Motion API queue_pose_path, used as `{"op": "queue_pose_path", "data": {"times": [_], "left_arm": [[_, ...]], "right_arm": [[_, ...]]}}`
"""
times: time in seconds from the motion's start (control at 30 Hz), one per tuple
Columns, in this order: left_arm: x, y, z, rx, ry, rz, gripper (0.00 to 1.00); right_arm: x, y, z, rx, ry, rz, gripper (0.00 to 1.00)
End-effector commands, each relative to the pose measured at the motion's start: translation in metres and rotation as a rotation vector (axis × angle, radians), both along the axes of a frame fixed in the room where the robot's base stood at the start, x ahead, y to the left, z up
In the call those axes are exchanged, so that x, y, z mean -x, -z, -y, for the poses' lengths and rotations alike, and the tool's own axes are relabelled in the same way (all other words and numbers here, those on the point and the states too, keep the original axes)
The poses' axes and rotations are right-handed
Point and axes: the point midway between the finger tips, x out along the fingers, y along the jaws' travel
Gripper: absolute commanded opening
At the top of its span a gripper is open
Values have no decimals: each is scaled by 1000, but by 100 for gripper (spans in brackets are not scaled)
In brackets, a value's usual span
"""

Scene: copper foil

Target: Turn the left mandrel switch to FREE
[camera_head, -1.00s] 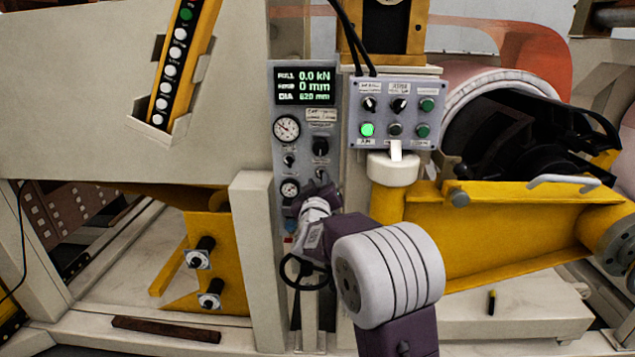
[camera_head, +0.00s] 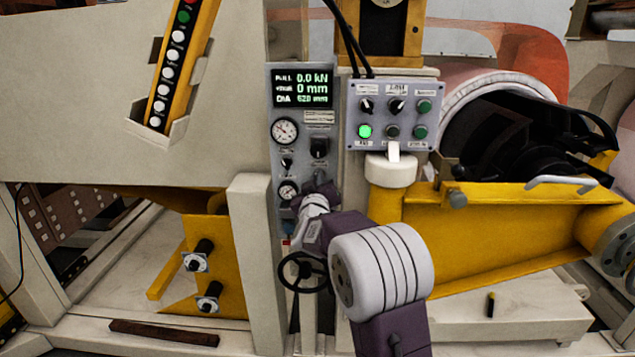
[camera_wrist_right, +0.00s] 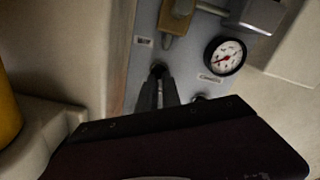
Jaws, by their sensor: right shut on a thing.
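A narrow grey control panel (camera_head: 301,115) stands in the middle of the head view. My right gripper (camera_head: 318,188) is at its lower right part, beside the lower gauge (camera_head: 288,190). In the right wrist view the fingers (camera_wrist_right: 159,92) are shut on a small dark switch knob (camera_wrist_right: 158,71) on the panel. The fingers cover most of the knob, so its pointer direction is hidden. A small label (camera_wrist_right: 144,42) sits near it, too blurred to read. I cannot tell from the lettering whether this is the left mandrel switch. My left gripper is out of view.
Above are a larger black switch (camera_head: 319,148), an upper gauge (camera_head: 285,131) and a lit display (camera_head: 302,87). A second switch box (camera_head: 393,113) with a green lamp stands to the right. A black handwheel (camera_head: 303,272) is below my gripper. A beige post (camera_head: 250,270) stands left.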

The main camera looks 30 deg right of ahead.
Motion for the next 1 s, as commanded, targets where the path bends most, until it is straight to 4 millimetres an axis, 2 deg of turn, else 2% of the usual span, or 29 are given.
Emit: {"op": "queue_pose_path", "data": {"times": [1.0], "left_arm": [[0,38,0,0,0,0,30]], "right_arm": [[2,2,3,-713,1,436,0]]}}
